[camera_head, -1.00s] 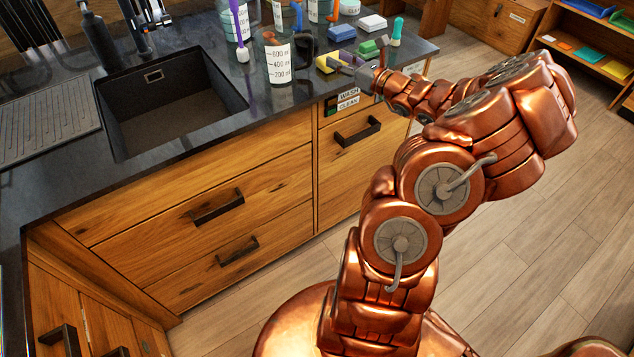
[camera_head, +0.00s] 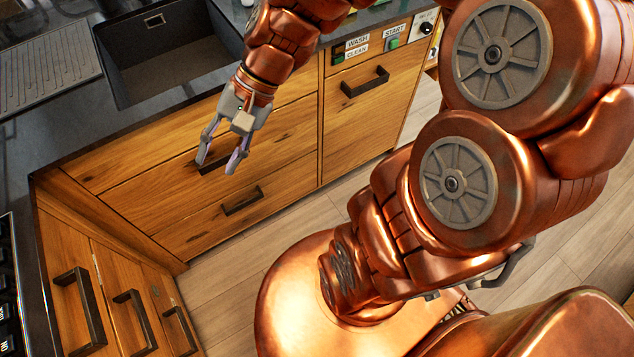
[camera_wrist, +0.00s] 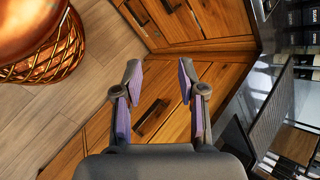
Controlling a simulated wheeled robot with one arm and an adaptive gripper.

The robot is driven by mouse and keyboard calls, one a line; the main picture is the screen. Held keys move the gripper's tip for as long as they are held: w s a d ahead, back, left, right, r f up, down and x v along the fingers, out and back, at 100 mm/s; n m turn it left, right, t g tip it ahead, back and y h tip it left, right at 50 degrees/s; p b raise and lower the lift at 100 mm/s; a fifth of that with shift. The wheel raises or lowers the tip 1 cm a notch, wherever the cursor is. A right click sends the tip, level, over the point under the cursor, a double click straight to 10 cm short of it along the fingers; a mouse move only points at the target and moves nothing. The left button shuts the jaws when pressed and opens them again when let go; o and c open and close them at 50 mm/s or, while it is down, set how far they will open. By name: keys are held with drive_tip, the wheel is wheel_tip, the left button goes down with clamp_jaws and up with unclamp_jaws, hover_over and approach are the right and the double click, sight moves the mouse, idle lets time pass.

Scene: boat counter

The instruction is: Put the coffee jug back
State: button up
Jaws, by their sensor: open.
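My gripper (camera_head: 216,166) is open and empty. In the head view it hangs pointing down in front of the upper wooden drawer (camera_head: 130,180), with its fingertips overlapping the dark drawer handle. I cannot tell whether it touches the handle. In the wrist view the gripper (camera_wrist: 160,75) shows two parted fingers with purple pads, and a drawer handle (camera_wrist: 148,117) appears between them. The coffee jug cannot be made out in either current view.
A dark sink (camera_head: 165,50) is set in the black counter (camera_head: 50,130). A panel labelled WASH, CLEAN and START (camera_head: 393,42) is at the counter's right front. Cabinets with dark handles (camera_head: 130,315) stand at lower left. The wooden floor (camera_head: 225,275) shows bare.

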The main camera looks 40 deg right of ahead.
drive_tip(key=s+d+f+n+g+h, duration=0.1)
drive_tip(key=s+d+n+h, duration=0.6)
drive_tip(key=s, duration=0.7)
drive_tip(key=shift+d+f+g+h, duration=0.3)
drive_tip(key=shift+d+f+h, duration=0.35)
drive_tip(key=shift+d, duration=0.6)
